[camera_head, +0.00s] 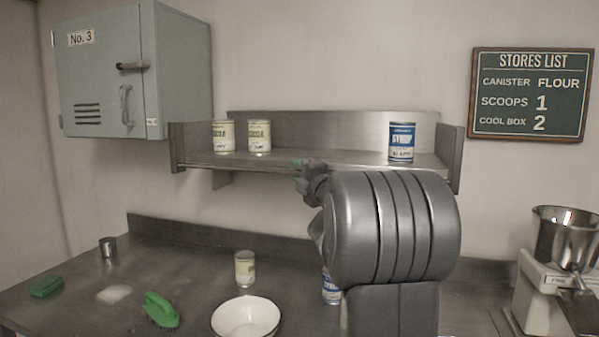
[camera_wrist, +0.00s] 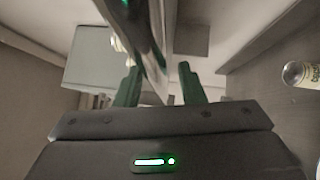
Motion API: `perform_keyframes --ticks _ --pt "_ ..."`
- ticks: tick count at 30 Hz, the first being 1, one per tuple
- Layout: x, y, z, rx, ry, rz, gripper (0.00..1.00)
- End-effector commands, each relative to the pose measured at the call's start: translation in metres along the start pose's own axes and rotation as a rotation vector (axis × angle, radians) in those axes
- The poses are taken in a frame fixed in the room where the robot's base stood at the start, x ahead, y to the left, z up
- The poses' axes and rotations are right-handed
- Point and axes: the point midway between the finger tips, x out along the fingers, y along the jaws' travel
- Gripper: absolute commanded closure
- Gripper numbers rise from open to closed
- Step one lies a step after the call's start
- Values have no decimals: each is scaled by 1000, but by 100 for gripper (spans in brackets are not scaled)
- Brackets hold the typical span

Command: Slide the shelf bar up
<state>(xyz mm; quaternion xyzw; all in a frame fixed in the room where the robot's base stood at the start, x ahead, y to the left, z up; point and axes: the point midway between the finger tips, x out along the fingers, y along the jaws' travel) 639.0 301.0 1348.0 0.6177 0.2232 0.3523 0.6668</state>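The shelf bar (camera_head: 240,168) runs along the front edge of the steel wall shelf (camera_head: 300,130), low and close to the shelf board. My gripper (camera_head: 299,164) is at the front edge, near the middle of the shelf; my arm hides much of the bar to its right. In the wrist view, the green fingers of my gripper (camera_wrist: 158,70) stand apart. A long metal strip (camera_wrist: 152,45), which looks like the shelf's front edge or bar, passes between them, with a gap at the right finger. I cannot tell whether the left finger touches it.
Two cocoa cans (camera_head: 259,136) and a syrup can (camera_head: 401,142) stand on the shelf. A grey cabinet (camera_head: 100,80) hangs at left.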

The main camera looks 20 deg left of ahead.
Motion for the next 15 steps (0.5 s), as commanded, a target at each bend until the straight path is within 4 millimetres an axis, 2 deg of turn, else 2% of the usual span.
perform_keyframes --ticks 7,8,13,15 --pt "1 0 0 0 0 0 64" --pt "1 0 0 0 0 0 68" --pt "1 0 0 0 0 0 100" --pt "0 0 0 0 0 0 100"
